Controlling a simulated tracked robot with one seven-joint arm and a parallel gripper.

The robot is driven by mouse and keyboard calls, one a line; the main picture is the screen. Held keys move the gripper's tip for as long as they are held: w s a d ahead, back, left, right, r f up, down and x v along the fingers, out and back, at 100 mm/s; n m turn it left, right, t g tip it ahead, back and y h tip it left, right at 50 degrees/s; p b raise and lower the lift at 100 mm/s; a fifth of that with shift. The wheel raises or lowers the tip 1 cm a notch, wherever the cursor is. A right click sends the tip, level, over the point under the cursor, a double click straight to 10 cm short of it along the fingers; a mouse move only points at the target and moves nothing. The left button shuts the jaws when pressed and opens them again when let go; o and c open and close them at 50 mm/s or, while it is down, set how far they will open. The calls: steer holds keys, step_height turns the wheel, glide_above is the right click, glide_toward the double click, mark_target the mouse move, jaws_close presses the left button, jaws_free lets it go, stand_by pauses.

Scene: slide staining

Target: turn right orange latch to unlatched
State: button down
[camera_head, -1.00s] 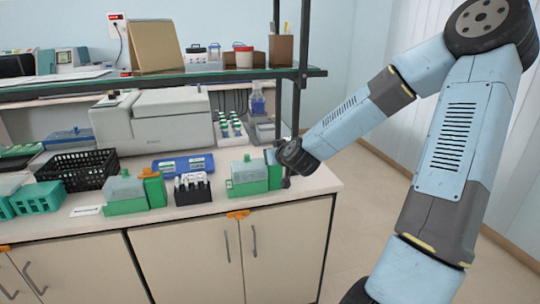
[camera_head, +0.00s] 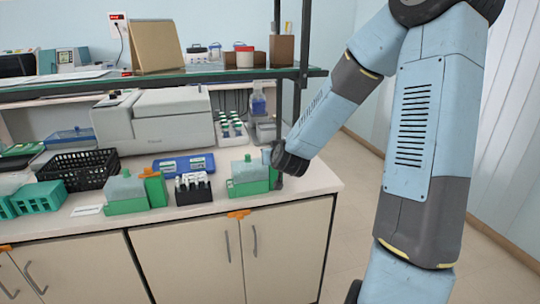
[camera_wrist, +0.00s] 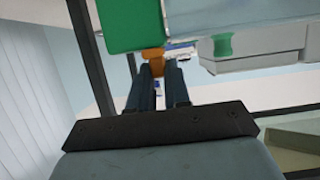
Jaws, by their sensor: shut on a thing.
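The green staining box (camera_head: 247,182) with a pale translucent lid stands near the right end of the counter. My gripper is at its right side; in the head view my own wrist covers the fingers and the latch there. In the wrist view the orange latch (camera_wrist: 153,55) sits beside the green box wall (camera_wrist: 132,25), between the fingertips of my gripper (camera_wrist: 160,68), which is shut on it. The latch's exact turn angle is hard to tell.
A second green box (camera_head: 125,194) with an orange latch (camera_head: 148,171) stands further left, with a dark tube rack (camera_head: 193,192) between the boxes. A blue tray (camera_head: 183,165) lies behind. A dark shelf post (camera_head: 304,45) rises close to my wrist. Another orange piece (camera_head: 238,214) is at the counter's front edge.

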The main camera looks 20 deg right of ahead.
steer(key=shift+f, duration=0.1)
stand_by(0.3)
steer(key=c, duration=1.1)
jaws_free()
